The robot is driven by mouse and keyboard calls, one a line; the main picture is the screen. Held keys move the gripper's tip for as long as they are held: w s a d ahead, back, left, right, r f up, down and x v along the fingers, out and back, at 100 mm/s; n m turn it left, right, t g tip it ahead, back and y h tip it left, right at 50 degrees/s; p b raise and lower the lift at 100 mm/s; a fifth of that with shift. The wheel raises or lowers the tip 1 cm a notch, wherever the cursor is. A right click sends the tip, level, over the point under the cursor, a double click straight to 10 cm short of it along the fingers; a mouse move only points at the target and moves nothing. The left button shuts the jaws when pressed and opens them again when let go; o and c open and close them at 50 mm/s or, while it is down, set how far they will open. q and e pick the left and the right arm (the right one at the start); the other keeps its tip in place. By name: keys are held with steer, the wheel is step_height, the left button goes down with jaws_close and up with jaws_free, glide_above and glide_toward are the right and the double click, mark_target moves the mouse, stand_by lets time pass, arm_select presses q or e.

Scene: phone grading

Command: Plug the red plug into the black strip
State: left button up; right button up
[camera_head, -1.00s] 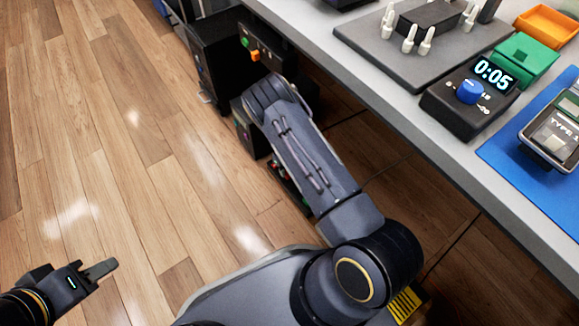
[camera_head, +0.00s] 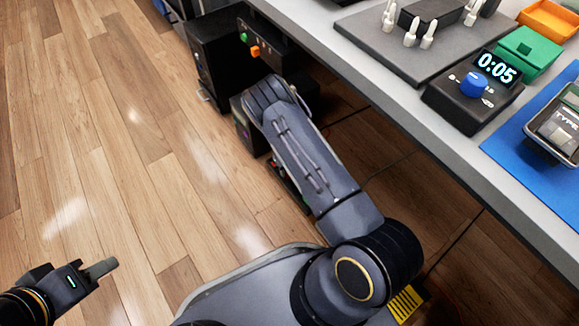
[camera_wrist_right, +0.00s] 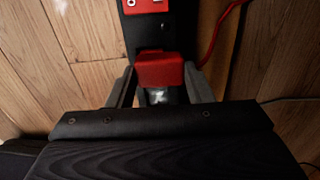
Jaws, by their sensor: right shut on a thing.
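The red plug (camera_wrist_right: 160,70) sits between the two fingers of my right gripper (camera_wrist_right: 159,82) in the right wrist view, and the gripper is shut on it. The black strip (camera_wrist_right: 144,32) runs up the picture just beyond the plug, with a red switch part at the top. The plug overlaps the strip in this view; whether it is in a socket I cannot tell. In the head view my right arm hides the plug and most of the strip. My left gripper (camera_head: 100,269) is over bare floor at lower left, its fingers seen edge-on.
A red cord (camera_wrist_right: 215,40) runs beside the strip on the wooden floor. A black box (camera_head: 218,55) with green and orange buttons stands under the table (camera_head: 400,115). The table carries a timer (camera_head: 475,92), bins and a blue mat. The floor at left is clear.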

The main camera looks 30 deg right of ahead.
steer(key=shift+s+f, duration=0.1)
steer(key=shift+f, duration=0.25)
steer(key=o, duration=1.2)
steer(key=shift+r, duration=0.15)
step_height(320, 180, up, 7)
steer(key=p, duration=0.3)
steer(key=shift+p, duration=0.3)
steer(key=shift+r, duration=0.3)
